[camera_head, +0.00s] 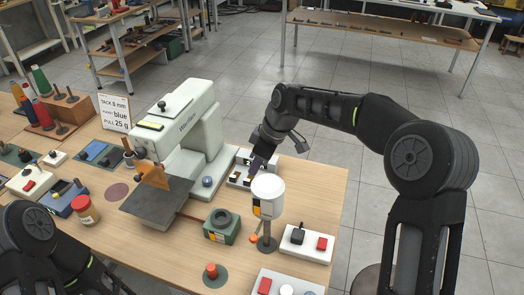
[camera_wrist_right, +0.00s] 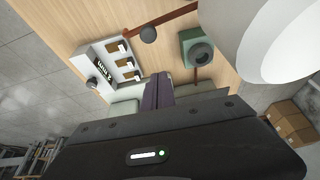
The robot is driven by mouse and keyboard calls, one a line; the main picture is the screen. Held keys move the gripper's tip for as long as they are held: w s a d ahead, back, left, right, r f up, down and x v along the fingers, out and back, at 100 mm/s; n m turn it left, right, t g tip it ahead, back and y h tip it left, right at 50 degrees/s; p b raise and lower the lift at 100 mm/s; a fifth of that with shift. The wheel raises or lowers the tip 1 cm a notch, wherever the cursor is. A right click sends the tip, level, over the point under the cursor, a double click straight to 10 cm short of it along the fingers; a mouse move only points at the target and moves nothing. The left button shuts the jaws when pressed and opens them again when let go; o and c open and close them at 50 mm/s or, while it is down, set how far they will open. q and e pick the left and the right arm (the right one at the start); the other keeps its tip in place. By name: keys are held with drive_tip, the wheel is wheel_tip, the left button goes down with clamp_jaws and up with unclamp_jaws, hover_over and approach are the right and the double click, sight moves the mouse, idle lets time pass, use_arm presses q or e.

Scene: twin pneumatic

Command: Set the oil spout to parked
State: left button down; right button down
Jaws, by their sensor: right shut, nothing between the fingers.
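A white canister (camera_head: 267,188) stands on a dark post at the right part of the bench, with a small orange piece (camera_head: 253,239) low on its left side. I take this orange piece as the oil spout, but cannot be sure of it or its setting. The canister also looms large at the upper right of the right wrist view (camera_wrist_right: 278,40). My right gripper (camera_head: 255,170) is shut and empty, behind the canister, close to the white switch box. Its dark purple fingers (camera_wrist_right: 158,88) lie together in the right wrist view. My left gripper is out of frame; only my left arm shows.
A pale green press machine (camera_head: 205,125) stands left of my right gripper. The white switch box (camera_head: 236,180) has several switches. A green box with a round dark opening (camera_head: 222,226) sits left of the canister. White button boxes (camera_head: 305,243) stand at front right.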

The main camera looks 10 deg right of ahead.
drive_tip(key=s+d, duration=0.1)
drive_tip(key=s+d+f+p, duration=0.1)
drive_tip(key=d, duration=0.1)
drive_tip(key=shift+f, duration=0.2)
drive_tip(key=shift+s+d+f+b, duration=0.15)
drive_tip(key=shift+d+f+b, duration=0.05)
drive_tip(key=shift+d+b, duration=0.3)
drive_tip(key=shift+s+d+b, duration=0.1)
drive_tip(key=shift+d+b, duration=0.15)
drive_tip(key=shift+b, duration=0.15)
drive_tip(key=shift+s+d+r, duration=0.1)
drive_tip(key=shift+d+r, duration=0.05)
drive_tip(key=shift+r, duration=0.05)
